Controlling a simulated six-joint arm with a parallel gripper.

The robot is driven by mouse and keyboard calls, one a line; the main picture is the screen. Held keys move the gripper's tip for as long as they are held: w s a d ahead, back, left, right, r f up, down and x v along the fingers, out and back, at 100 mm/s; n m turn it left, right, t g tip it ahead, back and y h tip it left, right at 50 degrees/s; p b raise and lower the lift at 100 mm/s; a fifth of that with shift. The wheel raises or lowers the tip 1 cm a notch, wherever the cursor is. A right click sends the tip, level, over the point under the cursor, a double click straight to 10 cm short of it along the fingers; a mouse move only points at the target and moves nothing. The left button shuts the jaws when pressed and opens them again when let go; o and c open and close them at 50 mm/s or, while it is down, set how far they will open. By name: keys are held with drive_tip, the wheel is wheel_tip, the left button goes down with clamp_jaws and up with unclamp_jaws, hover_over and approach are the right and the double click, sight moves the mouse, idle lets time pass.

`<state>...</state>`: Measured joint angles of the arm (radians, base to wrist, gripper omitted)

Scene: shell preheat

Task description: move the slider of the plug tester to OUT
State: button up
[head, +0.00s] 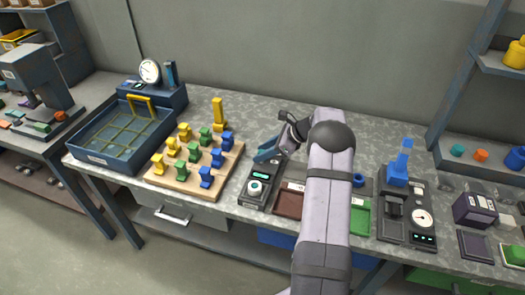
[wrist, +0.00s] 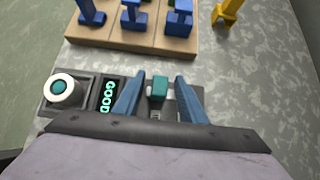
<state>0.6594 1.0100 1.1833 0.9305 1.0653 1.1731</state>
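The plug tester (head: 253,200) is a dark unit on the bench, left of my arm. In the wrist view, the tester (wrist: 47,103) has a white ringed button with a teal centre (wrist: 60,88) and a display (wrist: 107,95) reading GOOD. Its slider has a teal knob (wrist: 159,87) that sits between my two blue fingers. My gripper (wrist: 161,79) is open, with a gap visible on both sides of the knob. In the head view, my gripper (head: 268,150) is over the tester's far end and hides the knob. The slider's end markings cannot be read.
A wooden board (head: 158,180) with yellow, green and blue plugs stands left of the tester. Brown (head: 289,203) and green (head: 360,218) trays lie to the right, partly behind my arm. A gauge unit (head: 390,232) with a blue plug stands farther right. Bench behind the tester is clear.

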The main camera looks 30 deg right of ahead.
drive_tip(key=shift+w+a+f, duration=0.1)
clamp_jaws()
drive_tip(key=shift+w+d, duration=1.5)
drive_tip(key=shift+w, duration=0.05)
drive_tip(key=shift+w+d+b, duration=0.15)
drive_tip(key=shift+d+b, duration=0.1)
drive_tip(key=shift+b, duration=0.05)
drive_tip(key=shift+r, duration=0.2)
drive_tip(key=shift+c, duration=1.1)
unclamp_jaws()
drive_tip(key=shift+w, duration=0.1)
drive_tip(key=shift+o, duration=1.1)
drive_tip(key=shift+d+f, duration=0.1)
drive_tip(key=shift+f, duration=0.05)
